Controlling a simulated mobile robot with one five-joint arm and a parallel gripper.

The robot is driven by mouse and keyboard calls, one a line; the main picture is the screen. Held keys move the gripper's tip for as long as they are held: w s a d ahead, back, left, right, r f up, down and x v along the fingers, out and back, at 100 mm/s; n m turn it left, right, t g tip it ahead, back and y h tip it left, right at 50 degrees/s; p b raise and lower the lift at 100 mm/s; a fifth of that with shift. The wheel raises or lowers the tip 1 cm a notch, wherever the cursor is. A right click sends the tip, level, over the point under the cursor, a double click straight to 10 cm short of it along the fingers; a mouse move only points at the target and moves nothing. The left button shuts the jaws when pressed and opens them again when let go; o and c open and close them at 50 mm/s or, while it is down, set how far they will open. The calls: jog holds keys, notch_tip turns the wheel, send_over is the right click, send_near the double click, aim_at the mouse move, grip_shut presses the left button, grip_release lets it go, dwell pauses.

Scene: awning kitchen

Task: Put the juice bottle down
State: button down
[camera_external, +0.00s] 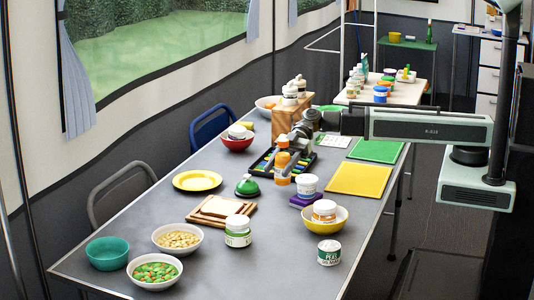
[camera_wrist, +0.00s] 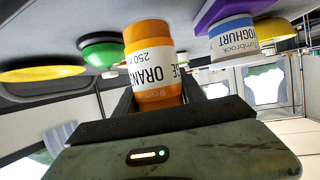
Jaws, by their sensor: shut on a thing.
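The juice bottle (camera_external: 283,163) is orange with a white label. It is upright over the middle of the grey table (camera_external: 205,240), beside the dark tray of coloured items. My gripper (camera_external: 291,150) is shut on the juice bottle, coming from the right and above. In the wrist view, which is turned upside down, the bottle (camera_wrist: 150,62) stands between my two fingers (camera_wrist: 158,103) with its "ORANGE 250" label showing. I cannot tell whether its base touches the table.
A yoghurt tub (camera_external: 307,184) on a purple block stands close right of the bottle. A green-topped item (camera_external: 247,186) is close left. The near middle of the table is bare.

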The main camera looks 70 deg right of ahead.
aim_at(283, 140)
notch_tip(283, 140, up, 8)
jog(key=p, duration=0.6)
jog(key=shift+f, duration=0.3)
jog(key=shift+f, duration=0.1)
